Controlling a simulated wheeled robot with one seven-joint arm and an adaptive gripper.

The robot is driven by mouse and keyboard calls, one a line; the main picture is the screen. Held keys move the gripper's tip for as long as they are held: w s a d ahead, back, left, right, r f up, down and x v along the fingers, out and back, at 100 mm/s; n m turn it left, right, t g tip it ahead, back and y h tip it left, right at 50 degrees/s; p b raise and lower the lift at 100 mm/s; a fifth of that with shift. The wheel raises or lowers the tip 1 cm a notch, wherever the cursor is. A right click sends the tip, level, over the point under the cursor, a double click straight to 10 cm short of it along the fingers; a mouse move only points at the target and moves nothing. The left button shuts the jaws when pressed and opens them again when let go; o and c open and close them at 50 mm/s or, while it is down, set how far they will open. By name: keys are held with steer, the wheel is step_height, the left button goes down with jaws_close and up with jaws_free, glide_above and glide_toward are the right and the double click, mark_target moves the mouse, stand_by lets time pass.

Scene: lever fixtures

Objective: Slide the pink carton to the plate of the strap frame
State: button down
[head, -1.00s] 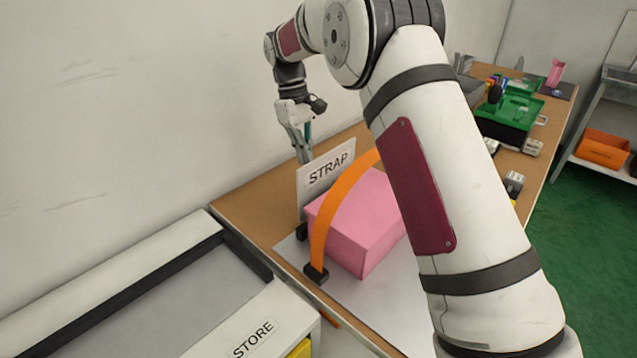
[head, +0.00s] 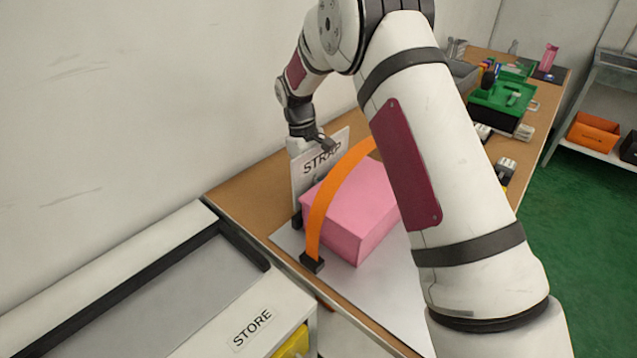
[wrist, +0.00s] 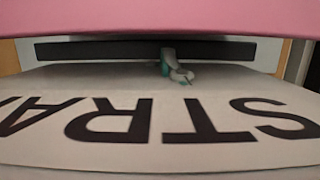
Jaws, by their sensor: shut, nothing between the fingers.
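The pink carton (head: 358,212) sits on the light grey mat under the orange strap (head: 327,205), and its right part is hidden by my arm. It also fills the top edge of the wrist view (wrist: 160,18). The white plate (head: 308,186) lettered STRAP stands upright at the carton's back left; its lettering is upside down in the wrist view (wrist: 160,120). My gripper (head: 298,147) is shut and empty at the plate's top edge. Its fingertips are hidden in the head view. A small grey and teal piece shows before a dark bar in the wrist view.
The STORE unit (head: 252,328) with a grey recessed top stands at the front left. The wall is close behind the plate. A green tray (head: 502,100) and small boxes stand farther along the table. An orange bin (head: 593,132) sits on a shelf at right.

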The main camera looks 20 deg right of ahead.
mark_target(388, 215)
steer(key=shift+s+d, duration=0.3)
steer(key=shift+s, duration=0.15)
steer(key=s+d+p, duration=0.3)
steer(key=s, duration=0.2)
steer(key=s+d+p, duration=0.3)
steer(key=s+d, duration=0.1)
steer(key=s, duration=0.2)
steer(key=s+d+p, duration=0.2)
steer(key=s+d, duration=0.2)
steer(key=s, duration=0.2)
steer(key=shift+d+r+p, duration=0.1)
steer(key=shift+d+p, duration=0.05)
steer(key=shift+p, duration=0.25)
steer(key=shift+s+d, duration=0.2)
steer(key=shift+s, duration=0.05)
